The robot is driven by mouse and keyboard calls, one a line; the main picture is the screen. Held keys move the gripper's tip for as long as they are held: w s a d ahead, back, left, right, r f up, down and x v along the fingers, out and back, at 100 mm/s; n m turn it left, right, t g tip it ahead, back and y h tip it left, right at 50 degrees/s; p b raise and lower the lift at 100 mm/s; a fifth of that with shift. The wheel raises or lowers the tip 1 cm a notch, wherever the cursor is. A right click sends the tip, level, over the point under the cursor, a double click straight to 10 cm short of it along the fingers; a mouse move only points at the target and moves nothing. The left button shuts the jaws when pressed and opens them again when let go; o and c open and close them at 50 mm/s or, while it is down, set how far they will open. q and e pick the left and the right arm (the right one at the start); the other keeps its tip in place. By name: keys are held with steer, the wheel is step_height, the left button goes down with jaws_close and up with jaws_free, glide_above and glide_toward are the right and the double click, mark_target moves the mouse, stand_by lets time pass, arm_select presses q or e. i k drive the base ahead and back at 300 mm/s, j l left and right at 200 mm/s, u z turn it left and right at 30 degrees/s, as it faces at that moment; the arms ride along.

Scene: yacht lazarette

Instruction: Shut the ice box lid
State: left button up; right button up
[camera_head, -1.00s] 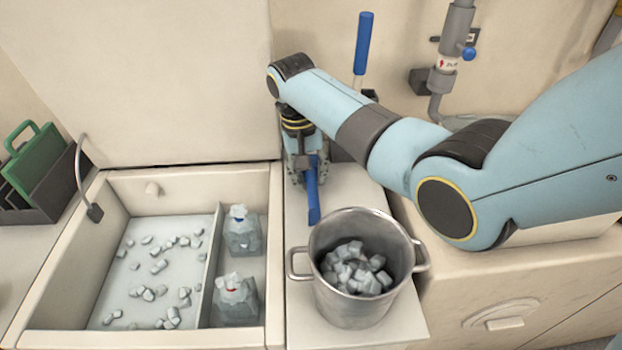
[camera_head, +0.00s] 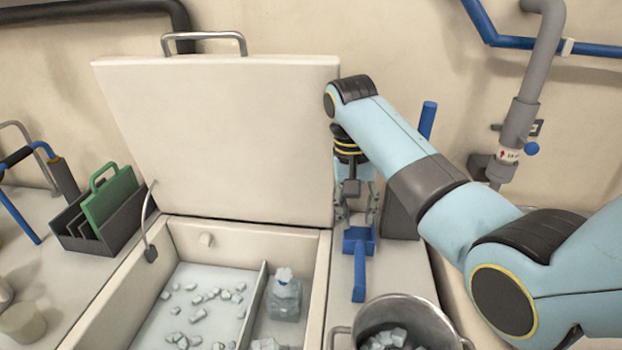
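The ice box lid (camera_head: 220,140) is a large cream panel standing open, tilted up at the back of the ice box. Its metal handle (camera_head: 204,38) is on the top edge. The ice box (camera_head: 318,290) below is open, with loose ice cubes in the left compartment and a bag of ice (camera_head: 285,300) in the right one. My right gripper (camera_head: 357,218) points down just right of the lid, over the counter. Its fingers are apart, with nothing visibly held, close above and behind a blue scoop (camera_head: 359,275). My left gripper is out of view.
A metal pot (camera_head: 425,312) of ice cubes stands at the front right of the counter (camera_head: 400,265). A dark rack (camera_head: 118,232) holding a green board (camera_head: 108,200) stands left of the box. A grey pipe (camera_head: 522,110) runs down the wall at right.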

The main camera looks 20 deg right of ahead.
mark_target(244, 136)
steer(key=k+j, duration=0.2)
steer(key=j, duration=0.2)
steer(key=k+j, duration=0.2)
steer(key=j, duration=0.2)
steer(key=k+j, duration=0.2)
steer(key=j, duration=0.2)
